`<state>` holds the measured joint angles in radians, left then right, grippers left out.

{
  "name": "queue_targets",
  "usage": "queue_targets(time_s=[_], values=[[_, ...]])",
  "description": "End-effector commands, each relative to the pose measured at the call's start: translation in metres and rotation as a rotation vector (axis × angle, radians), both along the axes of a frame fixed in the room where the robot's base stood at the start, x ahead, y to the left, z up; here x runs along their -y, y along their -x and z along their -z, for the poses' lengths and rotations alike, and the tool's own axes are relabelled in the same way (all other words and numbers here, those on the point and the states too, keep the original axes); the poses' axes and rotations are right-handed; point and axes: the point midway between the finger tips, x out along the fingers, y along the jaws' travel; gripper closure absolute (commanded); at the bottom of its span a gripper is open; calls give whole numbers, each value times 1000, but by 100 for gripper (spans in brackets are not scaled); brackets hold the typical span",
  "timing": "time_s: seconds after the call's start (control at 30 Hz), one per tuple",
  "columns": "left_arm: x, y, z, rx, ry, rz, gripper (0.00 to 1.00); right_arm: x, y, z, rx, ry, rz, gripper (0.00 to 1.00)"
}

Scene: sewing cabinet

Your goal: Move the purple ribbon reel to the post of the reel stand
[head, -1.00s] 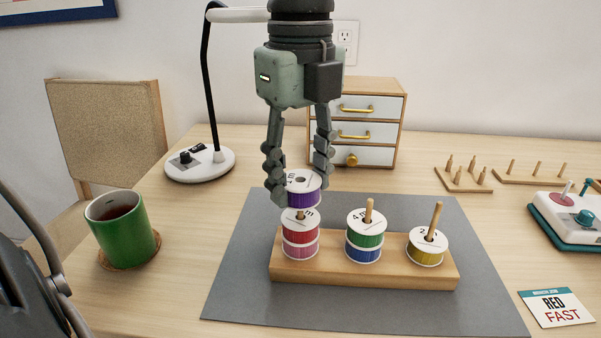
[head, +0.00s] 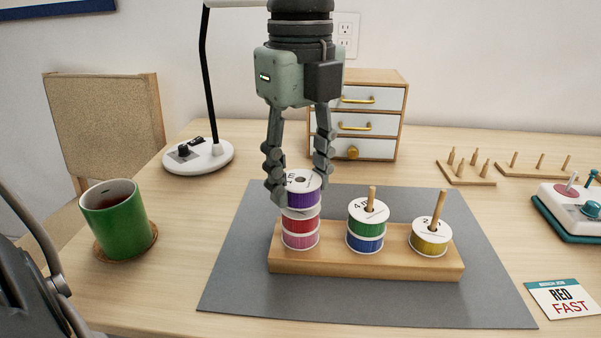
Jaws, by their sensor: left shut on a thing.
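The purple ribbon reel (head: 303,196) is upright in my left gripper (head: 297,185), whose fingers are shut on its sides. It is directly above the left post of the wooden reel stand (head: 365,264), lined up with the red reel (head: 300,224) and pink reel (head: 300,241) there. The left post's tip is hidden, and I cannot tell whether the purple reel rests on the red one. The middle post holds a green reel (head: 368,230) over a blue reel (head: 365,244). The right post holds a yellow reel (head: 429,245). My right gripper is out of view.
The stand is on a grey mat (head: 245,275). A green mug (head: 115,222) stands at left, a lamp base (head: 198,157) and small drawer cabinet (head: 368,122) behind. Peg racks (head: 466,173), a white-teal device (head: 570,208) and a card (head: 562,300) are at right.

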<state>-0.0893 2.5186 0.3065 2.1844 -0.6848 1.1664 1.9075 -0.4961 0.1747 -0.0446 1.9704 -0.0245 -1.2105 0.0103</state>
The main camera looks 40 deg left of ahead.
Motion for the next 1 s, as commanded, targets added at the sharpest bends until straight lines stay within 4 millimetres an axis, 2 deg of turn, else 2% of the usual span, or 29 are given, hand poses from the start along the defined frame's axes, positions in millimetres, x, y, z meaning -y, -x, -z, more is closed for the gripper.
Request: queue_targets(time_s=[0.03,0.07,0.23,0.53,0.63,0.77,1.0], values=[[0,0,0,0,0,0,77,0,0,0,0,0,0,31],[0,0,0,0,0,0,53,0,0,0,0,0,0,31],[0,0,0,0,0,0,32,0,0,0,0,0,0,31],[0,0,-1,0,0,0,31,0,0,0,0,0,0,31],[0,-1,-7,2,0,-1,31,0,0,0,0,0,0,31],[0,-1,-28,6,1,-1,31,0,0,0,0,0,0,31],[0,-1,-80,6,1,-1,31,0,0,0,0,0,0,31]])
